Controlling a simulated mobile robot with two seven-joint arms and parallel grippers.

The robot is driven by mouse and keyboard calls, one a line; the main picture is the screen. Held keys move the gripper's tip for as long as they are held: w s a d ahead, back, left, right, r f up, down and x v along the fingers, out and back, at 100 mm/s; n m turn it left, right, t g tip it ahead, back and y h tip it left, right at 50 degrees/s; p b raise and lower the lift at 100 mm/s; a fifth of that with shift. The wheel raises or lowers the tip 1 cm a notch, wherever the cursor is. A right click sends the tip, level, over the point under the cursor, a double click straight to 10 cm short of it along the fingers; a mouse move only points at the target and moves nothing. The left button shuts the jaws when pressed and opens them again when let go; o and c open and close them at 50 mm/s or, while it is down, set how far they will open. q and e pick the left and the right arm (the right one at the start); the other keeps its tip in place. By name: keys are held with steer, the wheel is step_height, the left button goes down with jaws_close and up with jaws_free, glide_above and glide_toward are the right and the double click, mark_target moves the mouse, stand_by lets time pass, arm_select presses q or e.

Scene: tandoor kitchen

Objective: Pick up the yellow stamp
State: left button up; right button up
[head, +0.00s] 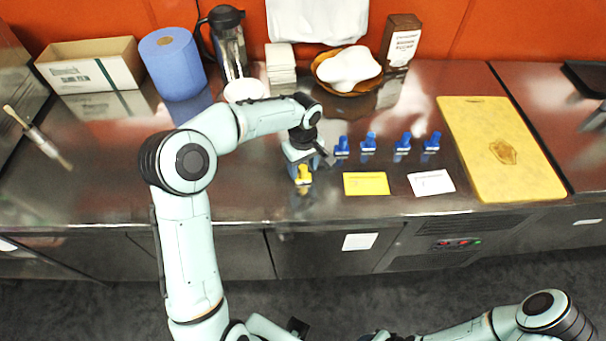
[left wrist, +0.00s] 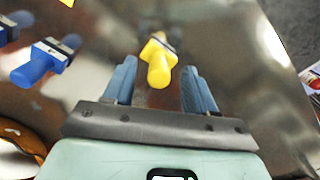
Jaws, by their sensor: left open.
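The yellow stamp (head: 304,174) stands on the steel counter, left of the yellow card. My left gripper (head: 303,160) is just above and behind it in the head view. In the left wrist view the yellow stamp (left wrist: 159,62) lies between and a little beyond the two blue fingertips of the left gripper (left wrist: 158,78), which are open and apart from it. Part of the stamp's base is hidden by its handle there. My right arm (head: 500,322) shows at the lower right, but its gripper cannot be made out.
Several blue stamps (head: 403,144) stand in a row to the right. A yellow card (head: 366,184), a white card (head: 431,182) and a yellow cutting board (head: 480,130) lie on the counter. A blue paper roll (head: 172,64) and box (head: 88,66) stand behind at left.

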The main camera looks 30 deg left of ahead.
mark_target(303, 167)
arm_select(q)
step_height(303, 167, down, 2)
steer(key=shift+w+f, duration=0.1)
steer(key=shift+f, duration=0.05)
jaws_close()
step_height(303, 167, up, 20)
steer(key=p, duration=0.2)
arm_select(e)
steer(key=w+r, duration=0.3)
steer(key=shift+w+r, duration=0.1)
steer(key=shift+w, duration=0.05)
arm_select(q)
steer(key=c, duration=1)
jaws_free()
steer(key=shift+c, duration=0.2)
